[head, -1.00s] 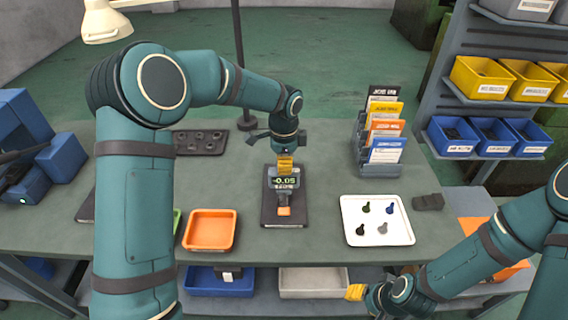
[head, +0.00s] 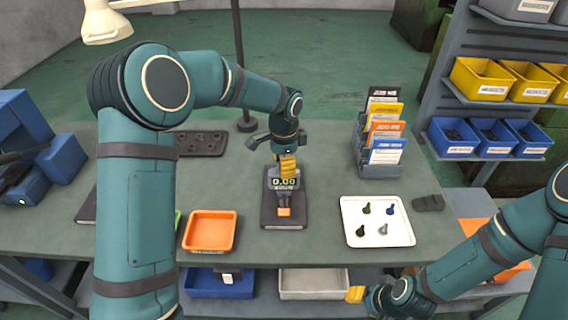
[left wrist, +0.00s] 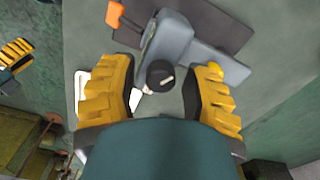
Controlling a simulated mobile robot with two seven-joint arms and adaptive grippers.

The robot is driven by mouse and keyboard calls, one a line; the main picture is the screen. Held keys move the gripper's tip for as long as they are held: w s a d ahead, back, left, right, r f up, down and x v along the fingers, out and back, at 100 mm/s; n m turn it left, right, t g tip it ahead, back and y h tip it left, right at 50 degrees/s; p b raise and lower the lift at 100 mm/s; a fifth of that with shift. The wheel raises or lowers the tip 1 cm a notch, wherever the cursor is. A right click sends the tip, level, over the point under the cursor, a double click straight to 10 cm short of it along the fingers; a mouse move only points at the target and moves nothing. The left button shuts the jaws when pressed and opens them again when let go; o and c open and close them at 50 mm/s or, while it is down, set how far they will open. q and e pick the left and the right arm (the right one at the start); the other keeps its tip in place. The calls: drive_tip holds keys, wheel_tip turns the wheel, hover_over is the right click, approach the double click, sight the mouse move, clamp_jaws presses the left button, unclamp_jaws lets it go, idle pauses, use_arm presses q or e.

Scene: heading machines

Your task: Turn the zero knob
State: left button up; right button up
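The gauge (head: 284,183) stands on a dark base plate (head: 270,221) in the middle of the bench, with an orange part at its front. Its green display reads 0.00. My left gripper (head: 288,165) points down at the top of the gauge, and its yellow fingers hide part of it. In the left wrist view, the black round zero knob (left wrist: 160,75) with a pale mark lies between the two fingers. The fingers are spread, with a gap on both sides of the knob. My right gripper (head: 355,293) is low at the bench's front; its opening is unclear.
An orange tray (head: 188,240) is left of the gauge. A white tray (head: 350,236) with several small coloured parts is to the right. A card rack (head: 380,169) stands behind it, and a dark tray (head: 200,153) lies at the back left.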

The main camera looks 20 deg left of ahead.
use_arm(q)
drive_tip(key=shift+r, duration=0.1)
wheel_tip(320, 180, up, 12)
drive_tip(key=shift+f, duration=0.1)
idle(0.6)
